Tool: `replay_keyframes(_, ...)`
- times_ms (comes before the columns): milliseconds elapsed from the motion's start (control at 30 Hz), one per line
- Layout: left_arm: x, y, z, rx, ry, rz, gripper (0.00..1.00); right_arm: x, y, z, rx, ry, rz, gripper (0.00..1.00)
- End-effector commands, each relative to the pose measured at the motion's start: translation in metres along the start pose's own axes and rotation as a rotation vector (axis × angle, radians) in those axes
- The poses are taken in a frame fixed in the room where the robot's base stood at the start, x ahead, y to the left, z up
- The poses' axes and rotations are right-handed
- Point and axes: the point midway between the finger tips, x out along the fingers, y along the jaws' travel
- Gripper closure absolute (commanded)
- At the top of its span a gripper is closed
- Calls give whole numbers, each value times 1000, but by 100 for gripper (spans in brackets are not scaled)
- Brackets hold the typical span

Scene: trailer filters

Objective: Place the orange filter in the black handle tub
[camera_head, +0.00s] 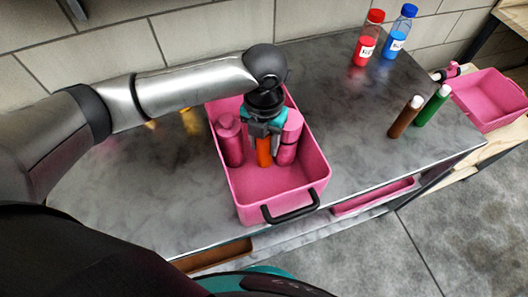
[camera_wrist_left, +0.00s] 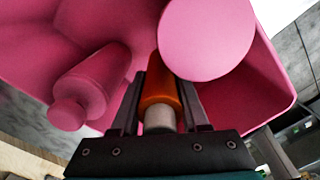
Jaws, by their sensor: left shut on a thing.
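The orange filter (camera_head: 264,152) is upright between the fingers of my left gripper (camera_head: 263,134), inside the pink tub with the black handle (camera_head: 252,200). The black handle (camera_head: 291,208) is on the tub's near side. In the left wrist view, the fingers are shut around the orange filter (camera_wrist_left: 160,88), near its pale end. Whether the filter touches the tub floor cannot be told. A pink bottle (camera_head: 229,140) stands left of the filter in the tub, and a pink cylinder (camera_head: 288,140) stands close on its right. My right gripper does not show.
A red bottle (camera_head: 368,40) and a blue bottle (camera_head: 398,32) stand at the back of the grey counter. A brown filter (camera_head: 406,117) and a green filter (camera_head: 433,105) stand at the right. Another pink tub (camera_head: 488,100) is beyond the right edge. The tub's near part is empty.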

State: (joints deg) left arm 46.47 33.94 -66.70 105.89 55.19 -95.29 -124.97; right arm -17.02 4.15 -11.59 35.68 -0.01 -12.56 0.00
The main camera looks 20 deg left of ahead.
Motion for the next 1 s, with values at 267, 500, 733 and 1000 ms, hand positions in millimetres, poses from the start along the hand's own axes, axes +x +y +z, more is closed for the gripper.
replay_keyframes(267, 38, 0, -1, 0, 3, 1, 100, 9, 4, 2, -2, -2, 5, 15)
replay_keyframes(500, 41, 0, 0, 0, -1, 0, 100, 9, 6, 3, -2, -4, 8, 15)
replay_keyframes(733, 45, 0, 0, 0, 0, 1, 51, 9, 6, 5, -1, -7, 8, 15)
replay_keyframes(1000, 44, 0, 0, 0, 0, 0, 25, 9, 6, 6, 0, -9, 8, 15)
